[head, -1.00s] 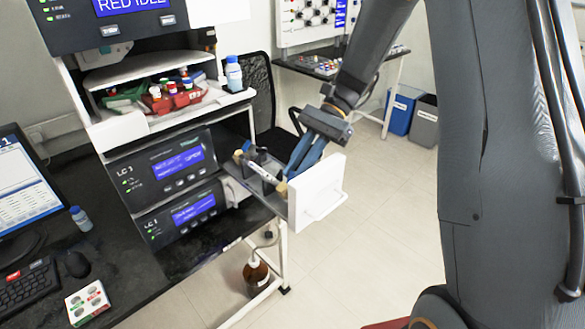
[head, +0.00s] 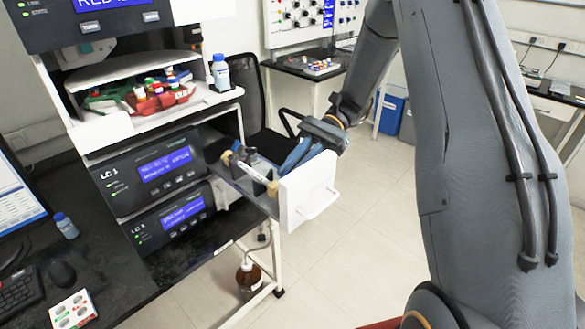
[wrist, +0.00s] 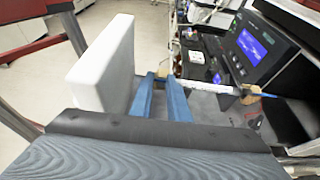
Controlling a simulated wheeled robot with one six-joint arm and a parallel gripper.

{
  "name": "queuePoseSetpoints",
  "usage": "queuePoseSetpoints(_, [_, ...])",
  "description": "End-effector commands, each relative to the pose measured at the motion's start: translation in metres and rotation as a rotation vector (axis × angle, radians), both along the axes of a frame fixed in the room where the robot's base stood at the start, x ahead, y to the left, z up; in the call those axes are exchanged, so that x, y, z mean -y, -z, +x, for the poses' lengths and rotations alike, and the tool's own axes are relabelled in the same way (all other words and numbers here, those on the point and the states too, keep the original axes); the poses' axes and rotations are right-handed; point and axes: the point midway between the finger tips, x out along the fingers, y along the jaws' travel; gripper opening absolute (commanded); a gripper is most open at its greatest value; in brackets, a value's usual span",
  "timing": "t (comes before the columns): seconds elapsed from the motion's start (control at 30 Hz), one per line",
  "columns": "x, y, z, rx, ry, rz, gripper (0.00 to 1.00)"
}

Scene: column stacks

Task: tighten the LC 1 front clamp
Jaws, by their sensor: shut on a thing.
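An open drawer (head: 242,182) with a white front panel (head: 308,188) sticks out from the LC 1 stack. A pale column (head: 255,173) lies along it, with a tan rear clamp (head: 227,158) at the inner end and a tan front clamp (head: 272,188) by the panel. My gripper (head: 283,172) reaches down just behind the panel, its blue fingers at the front clamp. In the wrist view the front clamp (wrist: 163,73) shows between the fingertips (wrist: 161,80), which are shut on it. The column (wrist: 210,87) runs right to the rear clamp (wrist: 249,95).
Two LC 1 units with blue screens (head: 165,165) stand left of the drawer. Above them are a red tray of vials (head: 160,98) and a blue-capped bottle (head: 221,72). A brown bottle (head: 249,277) stands below. The floor to the right is clear.

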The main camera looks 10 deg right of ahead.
Motion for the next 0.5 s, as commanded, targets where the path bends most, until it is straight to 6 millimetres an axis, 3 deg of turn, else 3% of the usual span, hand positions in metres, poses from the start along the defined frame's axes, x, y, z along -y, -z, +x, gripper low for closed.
queuePoseSetpoints(0.13, [-0.0002,0.0024,-0.0009,-0.002,-0.001,-0.003,0.00])
queuePoseSetpoints(0.17, [-0.0003,0.0024,-0.0009,-0.002,-0.001,-0.003,0.19])
queuePoseSetpoints(0.27, [-0.0002,0.0020,-0.0008,-0.002,-0.001,-0.002,0.34])
queuePoseSetpoints(0.5, [-0.0002,0.0011,-0.0005,-0.001,-0.001,-0.002,0.34])
